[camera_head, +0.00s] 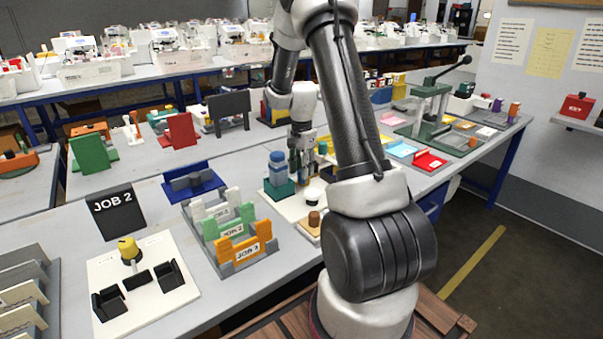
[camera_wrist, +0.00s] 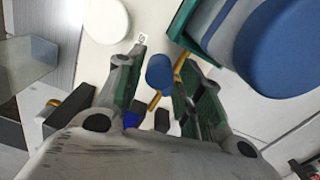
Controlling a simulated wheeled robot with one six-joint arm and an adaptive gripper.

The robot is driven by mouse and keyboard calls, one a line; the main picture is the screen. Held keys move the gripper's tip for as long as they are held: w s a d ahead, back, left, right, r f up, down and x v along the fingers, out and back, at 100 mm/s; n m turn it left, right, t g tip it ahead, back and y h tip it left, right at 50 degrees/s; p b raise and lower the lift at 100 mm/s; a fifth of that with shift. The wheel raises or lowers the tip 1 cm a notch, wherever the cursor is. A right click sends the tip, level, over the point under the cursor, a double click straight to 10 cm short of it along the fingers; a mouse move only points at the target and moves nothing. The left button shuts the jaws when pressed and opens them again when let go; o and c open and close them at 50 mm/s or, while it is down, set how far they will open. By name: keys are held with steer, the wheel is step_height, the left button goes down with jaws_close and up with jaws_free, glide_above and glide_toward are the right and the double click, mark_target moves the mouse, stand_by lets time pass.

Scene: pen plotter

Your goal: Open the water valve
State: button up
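A small blue knob (camera_wrist: 159,72) with brass-coloured pieces beside it, which looks like the water valve handle, shows in the wrist view between my fingers. My gripper (camera_wrist: 157,80) points down at it with one finger on each side. A narrow gap shows at the left finger; I cannot tell whether the right finger touches the knob. A large blue tank (camera_wrist: 285,45) on a green base is just right of the fingers. In the head view my gripper (camera_head: 300,165) is beside the blue tank (camera_head: 278,166), and the knob is not clearly visible there.
A white round cap (camera_wrist: 105,20) lies left of the fingers in the wrist view. In the head view, coloured JOB racks (camera_head: 222,229), a blue holder (camera_head: 193,182) and a white board with a yellow knob (camera_head: 129,247) stand to the left. A green press (camera_head: 428,112) stands at right.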

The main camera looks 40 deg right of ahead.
steer(key=shift+f, duration=1)
steer(key=c, duration=0.7)
steer(key=shift+c, duration=0.2)
